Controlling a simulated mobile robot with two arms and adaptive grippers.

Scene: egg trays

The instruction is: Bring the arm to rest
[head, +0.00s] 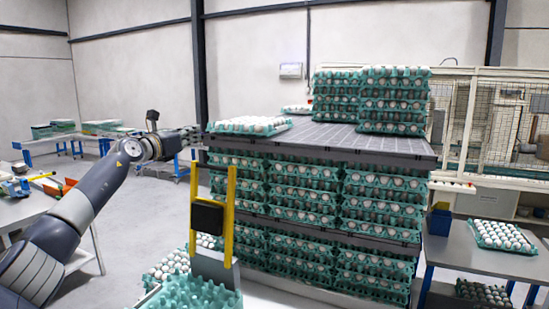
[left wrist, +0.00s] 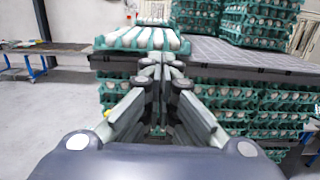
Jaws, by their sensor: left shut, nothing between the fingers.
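My left arm comes in from the left in the head view. Its gripper (head: 190,135) is beside the near left corner of the stacked egg pallet, close to a green tray of white eggs (head: 249,125) on the pallet's grey top. In the left wrist view the left gripper (left wrist: 163,60) has its fingertips together with nothing between them, in front of the same egg tray (left wrist: 143,40). I cannot tell whether the fingers touch the tray. My right gripper does not show in either view.
The pallet stack has a grey top sheet (head: 330,137) with taller tray stacks (head: 394,100) at its back right. A yellow-framed post (head: 229,215) and green trays (head: 190,297) stand in front. A table (head: 480,255) with an egg tray (head: 503,237) is at right. Open floor lies at left.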

